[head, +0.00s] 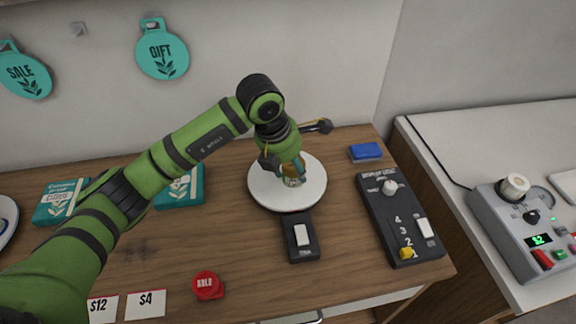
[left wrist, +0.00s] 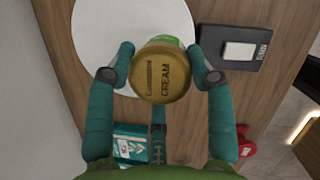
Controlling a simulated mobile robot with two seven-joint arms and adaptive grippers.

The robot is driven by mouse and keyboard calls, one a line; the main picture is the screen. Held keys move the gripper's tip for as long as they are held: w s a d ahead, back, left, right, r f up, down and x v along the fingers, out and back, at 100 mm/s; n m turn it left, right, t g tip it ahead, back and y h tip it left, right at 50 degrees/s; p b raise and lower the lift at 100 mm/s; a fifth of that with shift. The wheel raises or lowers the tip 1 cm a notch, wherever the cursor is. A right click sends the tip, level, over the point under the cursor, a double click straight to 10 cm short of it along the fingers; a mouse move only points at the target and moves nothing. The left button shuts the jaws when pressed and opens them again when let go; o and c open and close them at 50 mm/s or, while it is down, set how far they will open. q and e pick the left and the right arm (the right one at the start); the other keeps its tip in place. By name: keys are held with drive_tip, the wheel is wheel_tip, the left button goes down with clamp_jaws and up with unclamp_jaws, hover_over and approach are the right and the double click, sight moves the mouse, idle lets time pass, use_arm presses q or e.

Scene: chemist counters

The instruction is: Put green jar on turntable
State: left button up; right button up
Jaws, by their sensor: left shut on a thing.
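The turntable (head: 262,190) is a white round disc on the wooden counter, and part of it fills the upper left of the left wrist view (left wrist: 95,30). My left gripper (head: 287,172) is shut on a jar (head: 293,181) over the disc. In the left wrist view the jar's gold lid (left wrist: 165,72), marked CREAM, sits between the two fingers, and a bit of its green side shows behind the lid. From above, the jar overlaps the disc's edge there. The fingers hide much of the jar in the head view. I cannot tell whether its base touches the disc.
A black TURN switch box (head: 300,248) is in front of the disc. A dark control panel (head: 400,222) and blue block (head: 366,152) are to the right. A red SALE button (head: 207,285) and price cards (head: 146,304) lie near the front edge. Teal boxes (head: 181,190) are left.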

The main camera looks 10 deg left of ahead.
use_arm(q)
drive_tip(key=w, duration=0.1)
drive_tip(key=w+a+f, duration=0.1)
drive_tip(key=shift+w+a+f+p, duration=0.1)
drive_tip(key=shift+w+f+p, duration=0.15)
drive_tip(key=shift+w+p, duration=0.05)
drive_tip(key=shift+w+a+f, duration=0.1)
drive_tip(key=shift+w+f, duration=0.15)
drive_tip(key=shift+f, duration=0.2)
wheel_tip(320, 180, down, 3)
drive_tip(key=shift+a+f+p, duration=0.1)
drive_tip(key=shift+p, duration=0.95)
drive_tip(key=shift+f, duration=0.25)
use_arm(e)
drive_tip(key=r, duration=0.1)
drive_tip(key=d+r, duration=0.1)
drive_tip(key=r, duration=0.1)
drive_tip(key=shift+d+r, duration=0.1)
drive_tip(key=shift+d, duration=0.1)
use_arm(q)
drive_tip(key=shift+f, duration=0.1)
